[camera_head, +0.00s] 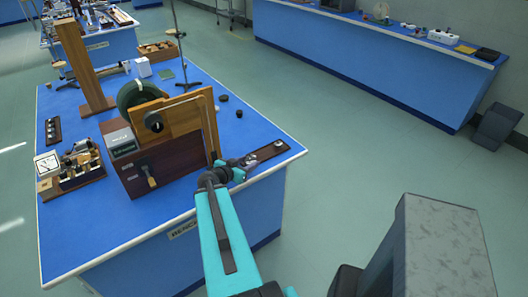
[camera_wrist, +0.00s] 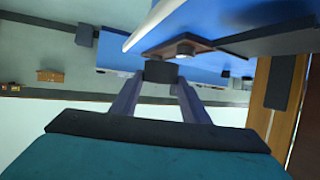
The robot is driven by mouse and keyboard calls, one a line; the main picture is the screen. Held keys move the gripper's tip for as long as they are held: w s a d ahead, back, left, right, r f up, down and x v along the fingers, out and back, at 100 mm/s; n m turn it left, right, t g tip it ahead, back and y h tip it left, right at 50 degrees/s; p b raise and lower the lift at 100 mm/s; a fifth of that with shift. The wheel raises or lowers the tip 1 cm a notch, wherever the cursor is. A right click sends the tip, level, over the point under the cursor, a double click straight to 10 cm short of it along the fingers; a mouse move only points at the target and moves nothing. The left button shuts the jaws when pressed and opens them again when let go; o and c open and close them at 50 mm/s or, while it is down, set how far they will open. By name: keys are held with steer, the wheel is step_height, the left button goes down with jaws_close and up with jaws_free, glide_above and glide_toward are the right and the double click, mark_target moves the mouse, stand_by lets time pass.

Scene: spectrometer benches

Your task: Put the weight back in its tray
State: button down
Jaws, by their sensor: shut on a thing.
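My gripper (camera_wrist: 160,80) is shut on a small dark weight (camera_wrist: 160,71), which sits between the fingertips in the wrist view. In the head view my gripper (camera_head: 240,168) is at the bench's near right corner, by the left end of a narrow brown tray (camera_head: 266,153). The tray also shows in the wrist view (camera_wrist: 204,44), just beyond the held weight, with a pale round piece (camera_wrist: 184,49) in it. I cannot tell whether the held weight touches the tray. My fingers and the tray overlap in the head view, so the weight there is unclear.
A wooden apparatus (camera_head: 160,165) with an upright frame stands close left of my gripper. Two small dark pieces (camera_head: 223,98) lie behind it. A second dark tray (camera_head: 52,130) and an instrument (camera_head: 72,165) are at the left. The bench edge runs just right of the brown tray.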

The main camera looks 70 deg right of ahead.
mark_target(251, 159)
steer(key=shift+w+d+f+b, duration=0.15)
steer(key=shift+d+b, duration=0.5)
steer(key=shift+b, duration=2.5)
steer(key=shift+s+d+f+b, duration=0.1)
steer(key=shift+d+b, duration=0.55)
steer(key=shift+b, duration=2.5)
steer(key=shift+d+r, duration=0.15)
steer(key=shift+d, duration=0.1)
steer(key=shift+d+p, duration=0.4)
steer(key=shift+d, duration=0.1)
steer(key=shift+s+d+f+p, duration=0.2)
steer(key=shift+d+p, duration=0.4)
steer(key=shift+d, duration=1.15)
steer(key=shift+s+d+f+p, duration=0.15)
steer(key=shift+d+p, duration=0.4)
steer(key=shift+d, duration=1.2)
steer(key=shift+s+d+f+p, duration=0.1)
steer(key=shift+d+f+p, duration=0.35)
steer(key=shift+d, duration=1.3)
steer(key=shift+d+r, duration=0.15)
steer(key=shift+r, duration=0.1)
steer(key=shift+d+p, duration=0.25)
steer(key=shift+p, duration=0.1)
steer(key=shift+f+p, duration=0.75)
steer(key=shift+f, duration=1.05)
steer(key=shift+f, duration=0.1)
steer(key=c, duration=1)
jaws_free()
